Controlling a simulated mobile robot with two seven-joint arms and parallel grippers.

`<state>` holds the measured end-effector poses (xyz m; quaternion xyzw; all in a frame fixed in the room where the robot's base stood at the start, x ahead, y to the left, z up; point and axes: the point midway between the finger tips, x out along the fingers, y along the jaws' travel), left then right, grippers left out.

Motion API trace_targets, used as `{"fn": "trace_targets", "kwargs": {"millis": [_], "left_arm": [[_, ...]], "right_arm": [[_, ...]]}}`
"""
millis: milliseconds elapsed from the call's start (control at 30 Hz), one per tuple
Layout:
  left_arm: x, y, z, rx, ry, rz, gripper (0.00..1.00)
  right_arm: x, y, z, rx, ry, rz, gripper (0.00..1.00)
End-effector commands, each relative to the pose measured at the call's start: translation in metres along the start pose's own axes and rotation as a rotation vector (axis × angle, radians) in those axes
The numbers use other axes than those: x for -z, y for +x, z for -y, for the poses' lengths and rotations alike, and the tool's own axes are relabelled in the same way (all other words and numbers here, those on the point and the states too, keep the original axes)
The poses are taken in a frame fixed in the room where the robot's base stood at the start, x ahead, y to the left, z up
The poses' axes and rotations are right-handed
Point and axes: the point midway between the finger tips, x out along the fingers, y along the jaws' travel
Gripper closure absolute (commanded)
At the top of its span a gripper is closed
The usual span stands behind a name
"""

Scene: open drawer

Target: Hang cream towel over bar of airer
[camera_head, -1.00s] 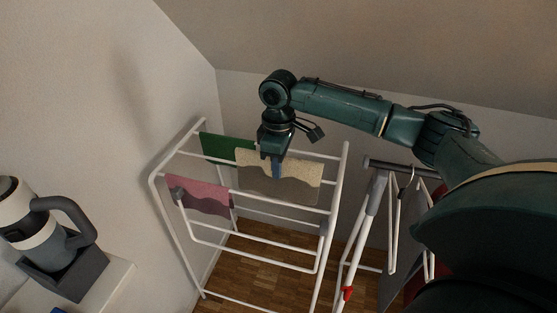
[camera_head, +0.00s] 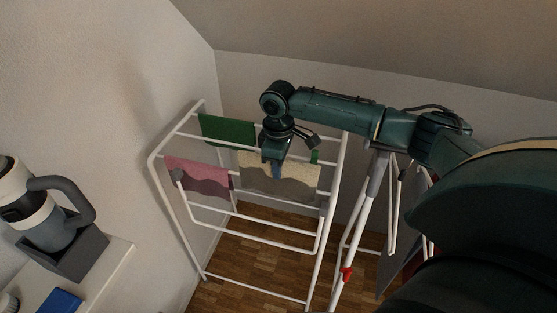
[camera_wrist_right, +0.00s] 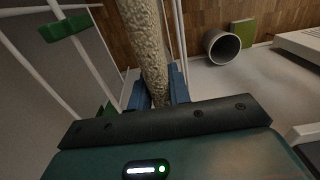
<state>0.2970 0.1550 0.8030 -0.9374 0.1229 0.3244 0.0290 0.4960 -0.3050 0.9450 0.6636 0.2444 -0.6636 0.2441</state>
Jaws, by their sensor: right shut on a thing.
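The cream towel (camera_head: 300,178) is at the white airer (camera_head: 327,190), its speckled cloth spread along a bar near the middle, with a wavy lower edge. My right gripper (camera_head: 273,172) is shut on the towel, near its left part. In the right wrist view the towel (camera_wrist_right: 148,40) shows edge-on as a narrow speckled strip between the blue fingers (camera_wrist_right: 158,92). I cannot tell whether it rests on the bar or hangs only from the fingers. My left gripper is not in view.
A green cloth (camera_head: 228,131) and a pink cloth (camera_head: 198,176) hang on the airer left of the towel. Another white rack (camera_head: 362,205) stands close on the right. A sloped ceiling and wall lie behind. A ledge (camera_head: 100,275) with a grey-handled device (camera_head: 50,215) is at lower left.

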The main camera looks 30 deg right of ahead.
Motion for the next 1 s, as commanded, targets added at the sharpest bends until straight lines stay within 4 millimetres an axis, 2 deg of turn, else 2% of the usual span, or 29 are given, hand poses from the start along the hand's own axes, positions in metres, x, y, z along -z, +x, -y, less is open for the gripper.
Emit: {"fn": "trace_targets", "kwargs": {"millis": [1000], "left_arm": [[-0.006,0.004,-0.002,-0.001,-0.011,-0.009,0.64]], "right_arm": [[0.0,0.07,0.0,0.001,-0.001,-0.001,1.0]]}}
